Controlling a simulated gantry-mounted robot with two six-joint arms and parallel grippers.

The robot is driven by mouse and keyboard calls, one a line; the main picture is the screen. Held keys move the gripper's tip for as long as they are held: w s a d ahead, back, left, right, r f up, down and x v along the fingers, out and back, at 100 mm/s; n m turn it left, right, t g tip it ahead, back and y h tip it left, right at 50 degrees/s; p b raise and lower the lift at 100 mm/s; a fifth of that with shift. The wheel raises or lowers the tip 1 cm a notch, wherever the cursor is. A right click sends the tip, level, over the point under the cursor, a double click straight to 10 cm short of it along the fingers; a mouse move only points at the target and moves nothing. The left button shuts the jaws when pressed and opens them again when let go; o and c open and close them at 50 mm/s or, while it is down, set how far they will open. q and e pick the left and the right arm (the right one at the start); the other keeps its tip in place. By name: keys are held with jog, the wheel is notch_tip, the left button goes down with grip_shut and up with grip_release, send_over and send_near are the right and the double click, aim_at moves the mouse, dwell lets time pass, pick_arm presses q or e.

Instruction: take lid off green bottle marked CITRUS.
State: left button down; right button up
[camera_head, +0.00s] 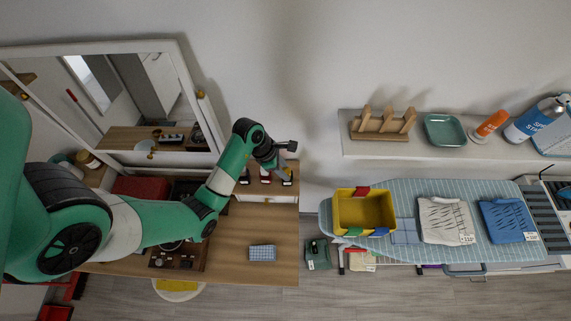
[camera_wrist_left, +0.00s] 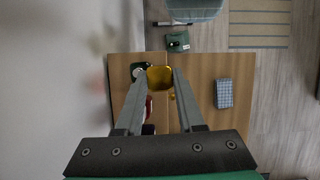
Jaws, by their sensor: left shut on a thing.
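My left gripper (camera_head: 288,150) is above the small shelf at the right end of the wooden dresser. In the left wrist view its fingers (camera_wrist_left: 159,78) are shut on a round gold-yellow lid (camera_wrist_left: 160,79). Just left of the lid, a dark green bottle (camera_wrist_left: 138,71) shows from above with a pale round top. The lid is beside the bottle's top in this view, apart from it as far as I can tell. The CITRUS marking is not readable. Small bottles with dark tops and red and white parts stand below the gripper in the head view. My right gripper is not in view.
The dresser top (camera_head: 225,262) holds a blue checked cloth (camera_head: 262,253) and a dark tray at left. A mirror (camera_head: 130,90) stands behind. To the right are an ironing board (camera_head: 405,245) with a yellow bin (camera_head: 364,212) and a wall shelf (camera_head: 440,151).

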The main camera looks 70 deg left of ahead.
pick_arm(q)
jog(key=s+d+r, duration=0.4)
jog(key=d, duration=0.4)
jog(key=shift+d+r+p, duration=0.25)
jog(key=shift+r+p, duration=0.05)
jog(key=shift+p, duration=0.1)
jog(key=shift+s, duration=0.1)
jog(key=shift+r+p, duration=0.2)
jog(key=shift+p, duration=0.5)
